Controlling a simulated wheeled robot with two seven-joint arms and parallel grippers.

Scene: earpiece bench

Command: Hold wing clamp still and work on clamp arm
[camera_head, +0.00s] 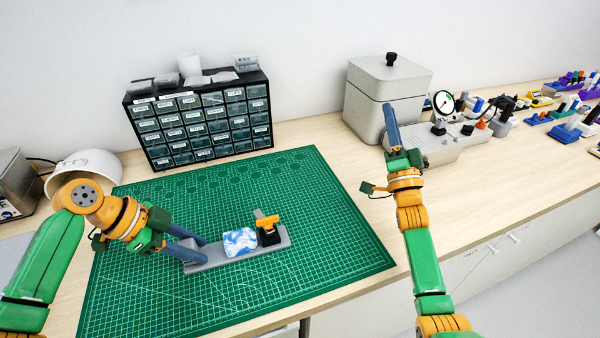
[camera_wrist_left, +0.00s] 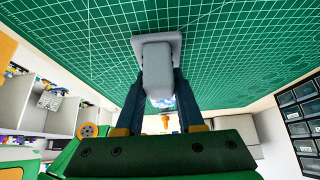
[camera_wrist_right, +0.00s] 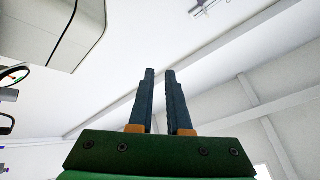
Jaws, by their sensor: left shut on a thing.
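The wing clamp is a long grey base (camera_head: 215,264) lying on the green mat, with a blue-and-white block (camera_head: 240,242) on it. Near its right end stands a black part with an orange clamp arm (camera_head: 267,222) and a small grey piece at the top. My left gripper (camera_head: 198,248) is at the base's left end. In the left wrist view its fingers (camera_wrist_left: 158,82) are shut on a raised grey block (camera_wrist_left: 157,65) of the base. My right gripper (camera_head: 387,108) is raised right of the mat, pointing up. In the right wrist view its fingers (camera_wrist_right: 160,73) are apart and empty.
A dark drawer cabinet (camera_head: 200,125) stands behind the mat (camera_head: 330,225). A white bowl (camera_head: 85,170) is at the left. A grey lidded box (camera_head: 388,85) and a dial-gauge fixture (camera_head: 443,108) stand behind my right gripper. The mat is clear around the clamp.

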